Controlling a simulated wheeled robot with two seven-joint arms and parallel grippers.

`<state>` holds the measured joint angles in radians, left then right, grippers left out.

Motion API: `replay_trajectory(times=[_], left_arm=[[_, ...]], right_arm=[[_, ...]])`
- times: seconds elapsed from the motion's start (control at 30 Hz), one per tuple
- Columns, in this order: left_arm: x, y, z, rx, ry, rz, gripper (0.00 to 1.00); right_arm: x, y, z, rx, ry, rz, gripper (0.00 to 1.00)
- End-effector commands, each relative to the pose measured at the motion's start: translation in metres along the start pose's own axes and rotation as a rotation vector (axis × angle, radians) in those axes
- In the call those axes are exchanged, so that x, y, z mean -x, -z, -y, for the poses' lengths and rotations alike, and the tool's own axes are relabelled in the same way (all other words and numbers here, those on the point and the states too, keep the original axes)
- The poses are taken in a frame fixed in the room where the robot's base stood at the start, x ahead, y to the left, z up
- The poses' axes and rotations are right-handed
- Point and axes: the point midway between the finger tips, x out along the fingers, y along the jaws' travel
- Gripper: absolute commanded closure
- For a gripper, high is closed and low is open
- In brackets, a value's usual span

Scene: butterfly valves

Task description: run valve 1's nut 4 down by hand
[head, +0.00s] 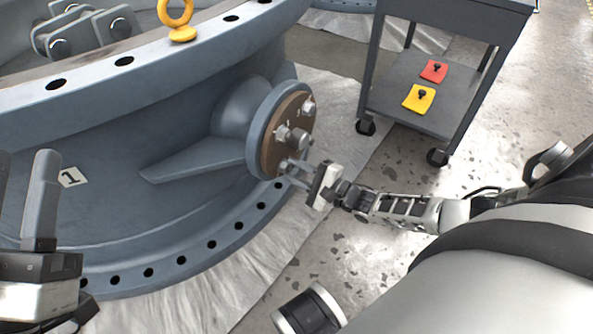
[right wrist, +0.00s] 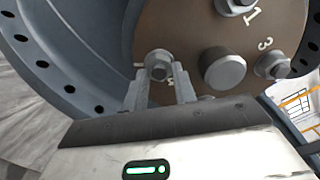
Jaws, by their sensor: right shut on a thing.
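Valve 1 (head: 110,155) is a large blue-grey ring with a white "1" label on its wall. A round brown plate (head: 272,140) with studs and nuts sits on its side boss. My right gripper (head: 290,172) is at the plate's lower edge. In the right wrist view its fingers stand on both sides of a hex nut (right wrist: 158,62) on a stud, shut on it. The marking beside this nut is partly covered, so I cannot read its number. My left gripper (head: 22,165) is at the left edge, its fingers apart and empty.
A central round stub (right wrist: 224,68) and the nut by the "3" (right wrist: 272,65) are close to the right fingers. Another nut (right wrist: 236,5) is by the "1". A grey cart (head: 430,100) with red and yellow pads stands at the right.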

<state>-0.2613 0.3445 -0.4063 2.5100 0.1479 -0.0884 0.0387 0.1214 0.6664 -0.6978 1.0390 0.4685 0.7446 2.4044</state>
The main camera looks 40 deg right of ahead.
Motion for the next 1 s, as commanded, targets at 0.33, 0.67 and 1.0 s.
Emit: replay_trajectory(times=[0.33,0.67,1.0], left_arm=[[0.000,0.000,0.000,-0.001,-0.002,0.001,0.64],[-0.001,0.001,0.000,0.006,-0.001,0.005,0.64],[0.011,-0.029,-0.001,0.229,0.074,0.220,0.64]], right_arm=[[0.001,0.000,-0.001,-0.001,-0.003,-0.001,0.51],[0.005,0.000,0.000,0.000,-0.002,-0.001,0.51],[0.070,-0.001,0.001,0.000,-0.006,-0.004,0.51]])
